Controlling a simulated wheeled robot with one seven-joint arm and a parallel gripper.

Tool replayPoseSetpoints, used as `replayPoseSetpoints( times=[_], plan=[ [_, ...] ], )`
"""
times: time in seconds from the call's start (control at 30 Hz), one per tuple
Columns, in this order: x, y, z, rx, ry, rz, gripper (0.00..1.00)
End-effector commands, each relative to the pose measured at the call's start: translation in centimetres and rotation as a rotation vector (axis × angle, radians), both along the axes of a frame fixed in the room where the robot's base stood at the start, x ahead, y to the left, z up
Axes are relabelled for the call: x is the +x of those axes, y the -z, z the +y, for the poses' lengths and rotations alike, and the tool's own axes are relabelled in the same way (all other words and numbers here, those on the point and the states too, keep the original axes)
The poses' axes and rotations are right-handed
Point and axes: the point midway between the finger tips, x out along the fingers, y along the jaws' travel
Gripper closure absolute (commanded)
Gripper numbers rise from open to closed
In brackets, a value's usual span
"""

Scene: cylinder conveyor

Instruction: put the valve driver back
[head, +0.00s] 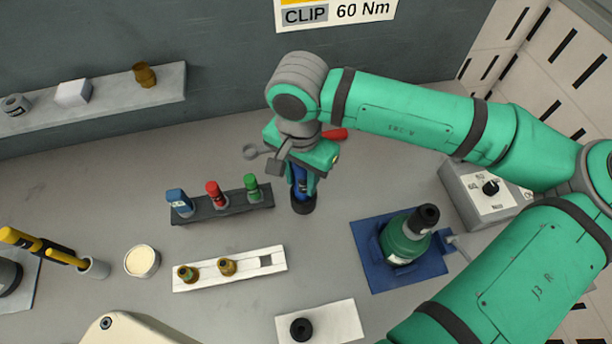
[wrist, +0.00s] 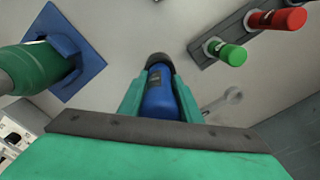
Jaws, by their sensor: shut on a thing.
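My gripper (head: 302,182) is shut on a blue tool with a black end, taken to be the valve driver (head: 301,190). It points down, black end lowest, just right of the dark rack (head: 227,209). In the wrist view the driver (wrist: 159,95) lies between the two green fingers. I cannot tell whether its end touches the table. The rack carries a blue tool (head: 179,202), a red one (head: 216,194) and a green one (head: 251,187).
A green cylinder (head: 404,240) with a black top stands on a blue plate (head: 371,262). A pale block (head: 195,281) holds two brass pieces. A black ring (head: 301,328) sits on a white pad. A dial box (head: 476,205) stands right; a wrench (wrist: 222,104) lies behind.

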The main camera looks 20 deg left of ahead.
Motion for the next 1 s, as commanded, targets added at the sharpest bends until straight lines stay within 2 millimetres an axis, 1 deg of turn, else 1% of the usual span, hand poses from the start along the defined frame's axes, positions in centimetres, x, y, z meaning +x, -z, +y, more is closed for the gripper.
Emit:
replayPoseSetpoints(
  times=[0.97, 1.0],
  plan=[
    [0.0, 1.9, 0.0, 0.001, 0.0, 0.0, 1.0],
    [0.0, 1.9, 0.0, 0.001, 0.0, 0.0, 0.64]
  ],
)
